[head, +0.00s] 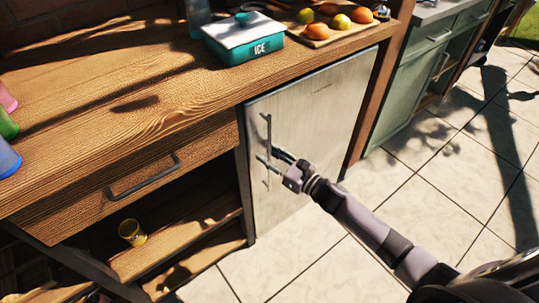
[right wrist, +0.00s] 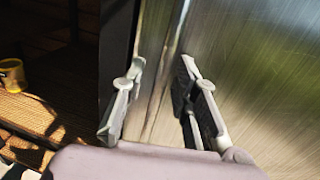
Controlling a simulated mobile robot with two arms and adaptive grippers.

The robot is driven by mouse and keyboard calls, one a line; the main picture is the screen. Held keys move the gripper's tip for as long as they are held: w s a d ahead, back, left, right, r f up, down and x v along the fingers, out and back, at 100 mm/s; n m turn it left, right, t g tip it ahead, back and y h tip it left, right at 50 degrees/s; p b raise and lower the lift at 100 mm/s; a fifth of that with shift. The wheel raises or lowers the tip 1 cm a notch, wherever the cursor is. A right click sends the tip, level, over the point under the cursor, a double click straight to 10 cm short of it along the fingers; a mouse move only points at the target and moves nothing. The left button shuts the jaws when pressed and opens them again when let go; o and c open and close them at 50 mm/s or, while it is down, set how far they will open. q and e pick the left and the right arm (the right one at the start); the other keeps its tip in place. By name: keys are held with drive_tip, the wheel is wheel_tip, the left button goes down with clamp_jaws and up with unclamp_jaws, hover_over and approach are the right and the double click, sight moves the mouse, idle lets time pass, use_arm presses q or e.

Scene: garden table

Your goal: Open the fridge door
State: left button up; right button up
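The fridge door (head: 315,115) is a pale metal panel under the wooden counter, and it looks closed. Its upright bar handle (head: 268,135) is near the door's left edge. My right gripper (head: 269,160) is at the handle, with its fingers spread to either side of it in the head view. In the right wrist view my right gripper (right wrist: 162,80) has its fingers apart, in front of the brushed door (right wrist: 265,60). Whether either finger touches the handle, I cannot tell. My left gripper is not in view.
A wooden drawer (head: 120,185) with a dark handle and open shelves holding a yellow cup (head: 132,232) are left of the fridge. An ICE box (head: 243,40) and a fruit board (head: 325,32) stand on the counter. The tiled floor (head: 440,190) right of and before the fridge is clear.

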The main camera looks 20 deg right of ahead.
clamp_jaws()
idle(0.6)
